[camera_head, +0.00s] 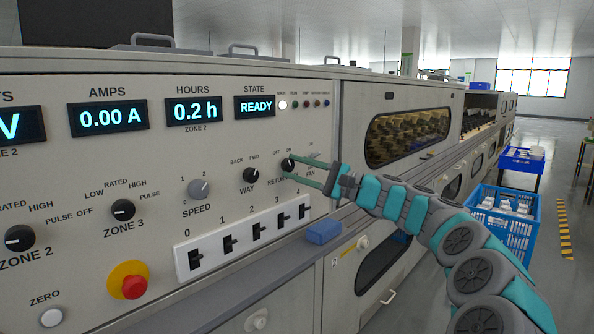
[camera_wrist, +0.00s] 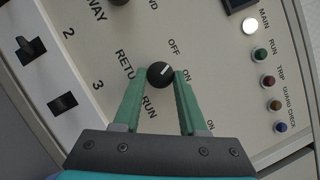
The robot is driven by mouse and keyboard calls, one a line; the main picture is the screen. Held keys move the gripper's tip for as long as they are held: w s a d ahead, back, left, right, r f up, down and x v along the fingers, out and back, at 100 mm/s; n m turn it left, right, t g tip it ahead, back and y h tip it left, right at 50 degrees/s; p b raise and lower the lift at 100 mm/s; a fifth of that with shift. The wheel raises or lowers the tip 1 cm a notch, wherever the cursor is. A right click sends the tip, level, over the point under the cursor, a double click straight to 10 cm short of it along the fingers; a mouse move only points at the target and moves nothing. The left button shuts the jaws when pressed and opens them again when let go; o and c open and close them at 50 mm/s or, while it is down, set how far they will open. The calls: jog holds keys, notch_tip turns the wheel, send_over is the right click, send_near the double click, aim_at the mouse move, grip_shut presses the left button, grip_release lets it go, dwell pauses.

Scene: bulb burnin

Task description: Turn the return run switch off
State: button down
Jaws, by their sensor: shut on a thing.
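The return run switch (camera_head: 288,164) is a small round black knob on the control panel, with OFF and ON printed above it. In the wrist view the knob (camera_wrist: 160,74) sits between the two green fingertips of my gripper (camera_wrist: 161,79). My gripper (camera_head: 289,170) is shut on the knob from both sides. The knob's white mark appears to point toward the OFF and ON labels, but I cannot tell clearly which one. The fingers partly cover the label RETURN RUN.
The WAY knob (camera_head: 251,175) is close on the left. The fan control on the right is largely hidden by my gripper. A strip of numbered rocker switches (camera_head: 243,240) lies below. A blue box (camera_head: 323,232) rests on the ledge. Indicator lamps (camera_wrist: 260,54) are at the upper right.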

jog(key=shift+n+g, duration=0.3)
jog(key=shift+n, duration=0.5)
jog(key=shift+c, duration=2.2)
grip_release()
jog(key=v, duration=0.7)
jog(key=shift+s+d, duration=0.2)
jog(key=shift+d, duration=0.15)
jog(key=shift+r, duration=0.1)
